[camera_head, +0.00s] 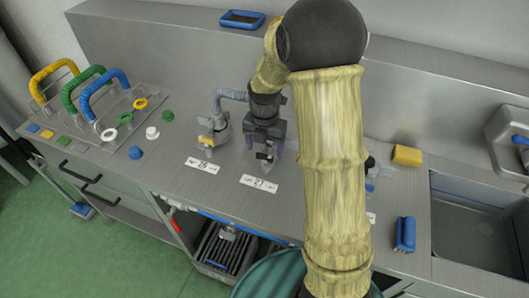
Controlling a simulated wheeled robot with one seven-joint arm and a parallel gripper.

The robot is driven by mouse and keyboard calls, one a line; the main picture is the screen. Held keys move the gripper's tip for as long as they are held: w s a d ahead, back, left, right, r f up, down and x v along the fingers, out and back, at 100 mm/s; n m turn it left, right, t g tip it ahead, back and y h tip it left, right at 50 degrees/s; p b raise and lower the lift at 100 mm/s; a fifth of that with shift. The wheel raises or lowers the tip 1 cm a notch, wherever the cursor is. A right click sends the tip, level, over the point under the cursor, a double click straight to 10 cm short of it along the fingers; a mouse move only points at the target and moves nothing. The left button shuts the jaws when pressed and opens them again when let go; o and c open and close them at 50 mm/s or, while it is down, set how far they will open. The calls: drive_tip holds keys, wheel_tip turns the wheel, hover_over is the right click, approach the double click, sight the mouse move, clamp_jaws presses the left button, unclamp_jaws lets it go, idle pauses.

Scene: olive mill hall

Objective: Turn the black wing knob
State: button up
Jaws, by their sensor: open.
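My gripper (264,147) is open and points down at the middle of the steel counter, behind the plate marked 27 (259,184). A small black part, which looks like the black wing knob (265,156), shows between and just below its fingers. I cannot tell whether the fingers touch it. The fitting under the gripper is mostly hidden by it. To the left, a grey bent pipe fitting (222,120) with a yellow handle (205,140) stands behind the plate marked 26 (202,165). Another dark fitting (371,165) is partly hidden behind my arm.
Yellow, green and blue hoses (86,88) and several coloured caps stand at the left. A yellow sponge (407,155), a blue brush (404,234) and a sink (473,235) are at the right. A blue tray (242,19) lies on the back ledge.

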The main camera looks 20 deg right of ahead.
sight(264, 154)
drive_tip(key=shift+f, duration=1.5)
drive_tip(key=c, duration=1)
